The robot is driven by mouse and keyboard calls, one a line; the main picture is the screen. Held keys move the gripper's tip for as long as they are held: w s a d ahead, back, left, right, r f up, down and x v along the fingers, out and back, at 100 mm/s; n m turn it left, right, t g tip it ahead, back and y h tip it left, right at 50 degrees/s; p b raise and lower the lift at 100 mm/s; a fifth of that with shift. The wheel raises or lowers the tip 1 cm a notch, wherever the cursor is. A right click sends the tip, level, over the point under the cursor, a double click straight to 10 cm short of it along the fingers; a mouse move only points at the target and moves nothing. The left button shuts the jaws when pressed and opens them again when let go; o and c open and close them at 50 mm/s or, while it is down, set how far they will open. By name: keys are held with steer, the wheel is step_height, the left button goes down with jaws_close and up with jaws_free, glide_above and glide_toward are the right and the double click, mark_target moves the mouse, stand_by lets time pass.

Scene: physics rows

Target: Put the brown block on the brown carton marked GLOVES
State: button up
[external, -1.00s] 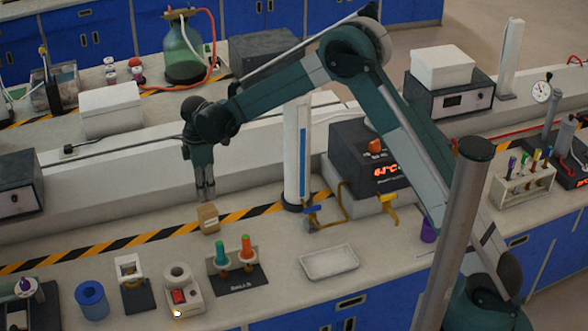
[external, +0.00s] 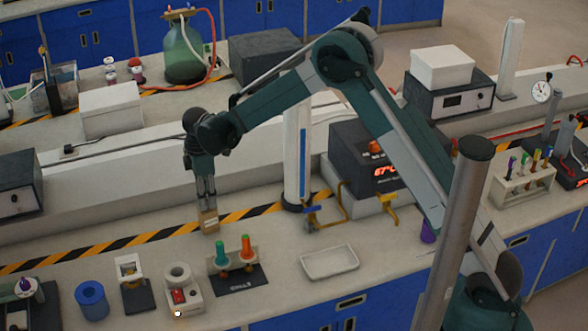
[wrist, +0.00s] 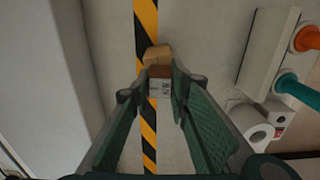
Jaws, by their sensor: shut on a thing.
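The brown carton (external: 210,224) stands on the bench at the striped tape in the external view. In the wrist view its tan top (wrist: 157,53) shows beyond the fingertips and a white label with dark marks, too small to read, shows on its near side. My gripper (external: 207,207) points down directly over the carton. In the wrist view my gripper (wrist: 160,74) is shut on the darker brown block (wrist: 159,72), which sits between the fingertips over the carton. The block is mostly hidden by the fingers in the external view. I cannot tell whether it touches the carton.
A stand with a green and an orange piece (external: 236,264) is close to the right of the carton. A white tray (external: 330,262) lies farther right. A white column (external: 297,150) rises behind. A blue cylinder (external: 92,300) and small devices stand at the front left.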

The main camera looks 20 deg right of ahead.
steer(key=o, duration=0.9)
steer(key=shift+f, duration=0.1)
step_height(320, 180, up, 12)
stand_by(0.4)
stand_by(0.5)
steer(key=shift+r, duration=0.2)
